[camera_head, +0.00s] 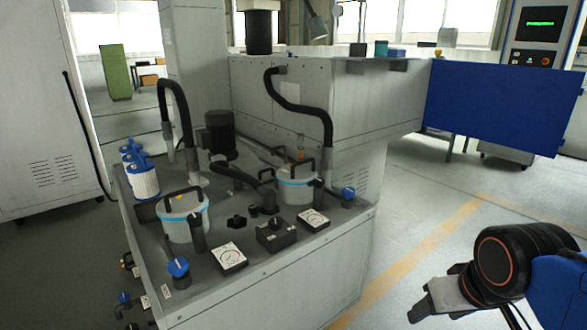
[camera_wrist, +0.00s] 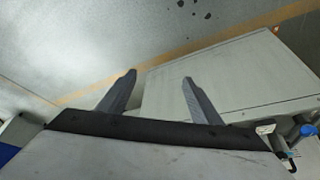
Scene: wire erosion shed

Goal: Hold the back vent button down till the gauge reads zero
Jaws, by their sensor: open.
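Two white filter canisters with blue bands and black handles stand on the grey unit: a front one (camera_head: 184,222) and a back one (camera_head: 297,191). A small orange button (camera_head: 300,154) shows on top of the back canister, partly behind its handle. My gripper (camera_head: 418,312) is at lower right in the head view, well away from the canisters. In the wrist view its two fingers (camera_wrist: 159,82) are apart and empty.
Black hoses (camera_head: 310,108) arch above the canisters. A blue-handled valve (camera_head: 179,270) and a black knob box (camera_head: 276,234) sit on the unit's top. A blue panel (camera_head: 500,105) juts out at right. Open floor (camera_head: 435,205) lies between the unit and my arm.

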